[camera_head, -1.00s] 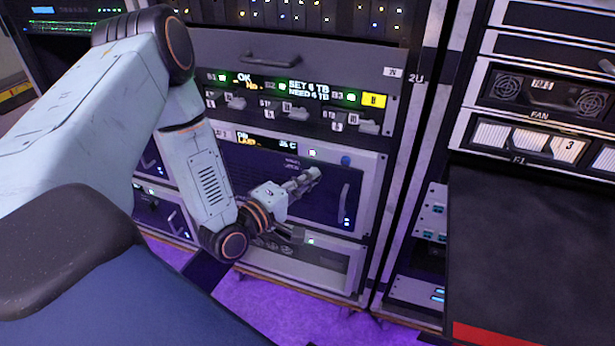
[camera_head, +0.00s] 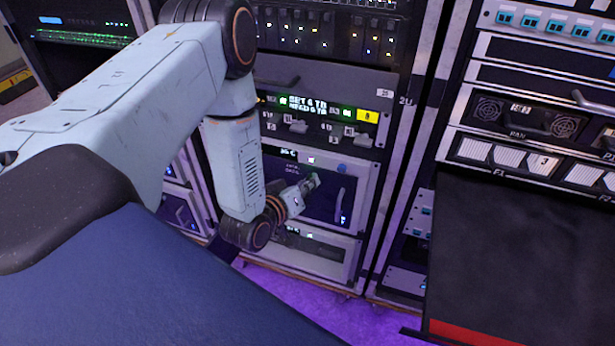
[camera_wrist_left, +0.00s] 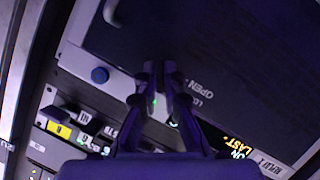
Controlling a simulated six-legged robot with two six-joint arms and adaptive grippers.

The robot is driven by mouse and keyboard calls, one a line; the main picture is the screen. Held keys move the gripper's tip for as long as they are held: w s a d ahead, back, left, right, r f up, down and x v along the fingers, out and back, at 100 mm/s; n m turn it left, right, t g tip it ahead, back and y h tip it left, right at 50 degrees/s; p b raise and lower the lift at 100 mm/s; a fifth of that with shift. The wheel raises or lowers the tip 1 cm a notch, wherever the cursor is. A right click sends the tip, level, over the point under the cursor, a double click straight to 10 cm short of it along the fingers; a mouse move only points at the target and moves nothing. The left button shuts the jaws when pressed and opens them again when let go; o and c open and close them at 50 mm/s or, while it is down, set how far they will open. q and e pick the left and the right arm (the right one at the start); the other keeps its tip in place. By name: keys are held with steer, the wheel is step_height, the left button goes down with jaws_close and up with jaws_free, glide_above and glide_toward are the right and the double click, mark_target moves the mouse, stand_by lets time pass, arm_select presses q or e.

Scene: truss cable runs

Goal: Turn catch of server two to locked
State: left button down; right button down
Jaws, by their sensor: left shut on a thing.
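My left gripper (camera_head: 314,180) is at the blue-black front of a server (camera_head: 318,205), left of its upright handle (camera_head: 340,205) and below a blue round button (camera_head: 342,168). In the left wrist view, the two fingers of the gripper (camera_wrist_left: 158,72) are nearly together against this front, beside the printed words LO… and OPEN (camera_wrist_left: 195,83). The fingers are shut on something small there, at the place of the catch. The catch is hidden by the fingers, so its turn cannot be read. My right gripper is not in view.
Above is a unit with a lit display (camera_head: 320,106) and a yellow tag (camera_head: 367,116). A grey unit (camera_head: 315,250) sits below. To the right, past the rack post, are fan units (camera_head: 525,120) and a dark panel (camera_head: 520,250) with a red edge.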

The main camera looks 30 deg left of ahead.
arm_select(q)
steer(key=shift+w+d+r+m+g+y+p, duration=0.1)
steer(key=shift+m+g+y+p, duration=0.15)
steer(key=shift+m+y+p, duration=0.65)
steer(key=shift+r+m+g+y+p, duration=0.1)
steer(key=shift+m+g+y+p, duration=0.15)
steer(key=shift+m+y+p, duration=0.6)
steer(key=shift+m+h, duration=0.25)
steer(key=shift+m, duration=0.2)
steer(key=c, duration=1.5)
jaws_free()
steer(key=shift+f, duration=0.1)
steer(key=shift+o, duration=0.2)
steer(key=v, duration=1.2)
